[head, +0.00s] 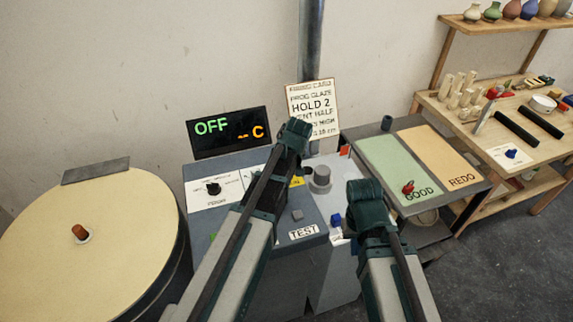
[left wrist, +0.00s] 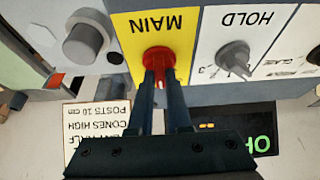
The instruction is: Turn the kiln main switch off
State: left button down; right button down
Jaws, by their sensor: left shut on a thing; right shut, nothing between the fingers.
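The main switch is a red knob (left wrist: 158,60) on a yellow plate lettered MAIN (left wrist: 187,62), upside down in the left wrist view. My left gripper (left wrist: 161,84) has its two fingers close together on the knob's grip. In the head view my left arm hides the knob, and only a bit of the yellow plate (head: 297,182) shows. The kiln display (head: 229,131) reads OFF in green, with orange dashes and a C. My right gripper (head: 368,215) is over the right side of the console, shut and empty; its fingertips are hard to make out.
The HOLD knob (left wrist: 235,55) is beside the main switch. A large grey button (head: 320,178) and a TEST label (head: 303,231) are on the console. A round kiln lid (head: 90,250) is at left. The GOOD and REDO table (head: 470,187) and a wooden bench (head: 540,165) stand at right.

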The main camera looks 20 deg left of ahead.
pick_arm(q)
jog(key=n, duration=0.2)
jog(key=n+g+y, duration=0.1)
jog(key=n, duration=0.1)
jog(key=shift+w+d+n, duration=0.15)
jog(key=shift+w+n, duration=0.05)
jog(key=shift+n, duration=0.1)
jog(key=shift+n+g+y, duration=0.4)
jog(key=shift+n+g, duration=0.5)
jog(key=shift+n, duration=1.1)
jog(key=c, duration=0.9)
grip_release()
jog(key=shift+o, duration=0.2)
jog(key=w+p+v, duration=0.1)
jog(key=p+v, duration=1.1)
jog(key=v, duration=0.1)
jog(key=shift+s+d+r+p, duration=0.15)
jog(key=shift+s+r+p, duration=0.25)
